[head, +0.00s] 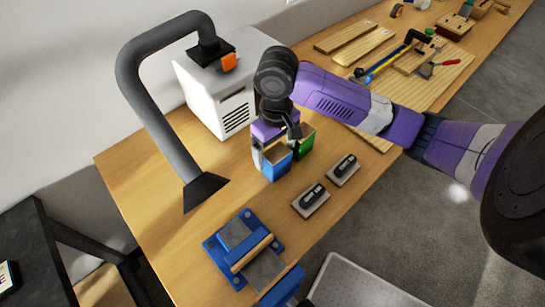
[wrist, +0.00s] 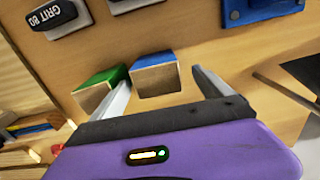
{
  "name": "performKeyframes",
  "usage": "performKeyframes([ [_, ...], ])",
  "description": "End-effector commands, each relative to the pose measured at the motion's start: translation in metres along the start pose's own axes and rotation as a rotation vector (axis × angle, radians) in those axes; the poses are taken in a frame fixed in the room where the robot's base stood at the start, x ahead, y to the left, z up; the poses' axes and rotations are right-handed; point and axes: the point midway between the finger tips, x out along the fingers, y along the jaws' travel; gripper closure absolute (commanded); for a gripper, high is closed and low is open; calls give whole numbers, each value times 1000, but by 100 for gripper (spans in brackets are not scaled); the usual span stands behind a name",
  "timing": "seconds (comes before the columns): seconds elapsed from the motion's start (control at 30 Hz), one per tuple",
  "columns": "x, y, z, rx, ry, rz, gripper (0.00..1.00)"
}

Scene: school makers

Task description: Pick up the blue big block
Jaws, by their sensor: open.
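The blue big block (head: 277,169) stands on the wooden table under my gripper (head: 276,148). It has blue sides and a bare wood face. In the wrist view the blue block (wrist: 155,60) lies between the two spread fingers of my gripper (wrist: 161,80), nearer the left one. My gripper is open, and I see no clear grip on the block. A green block (head: 306,142) stands just beside the blue one. In the wrist view the green block (wrist: 105,80) is just outside the left finger. The gripper partly hides both blocks in the head view.
Two sanding blocks (head: 311,199) lie right of the blue block. A blue vise (head: 240,248) is at the near edge of the wooden table (head: 145,190). A white box (head: 222,98) and a grey hose (head: 150,115) stand behind. Boards and tools lie far right.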

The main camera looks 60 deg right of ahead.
Motion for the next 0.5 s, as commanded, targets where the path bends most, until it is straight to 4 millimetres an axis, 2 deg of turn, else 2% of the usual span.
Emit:
performKeyframes([
  [0.27,28,2,1,2,-2,1,11],
  [0.5,62,5,2,1,-3,1,11],
])
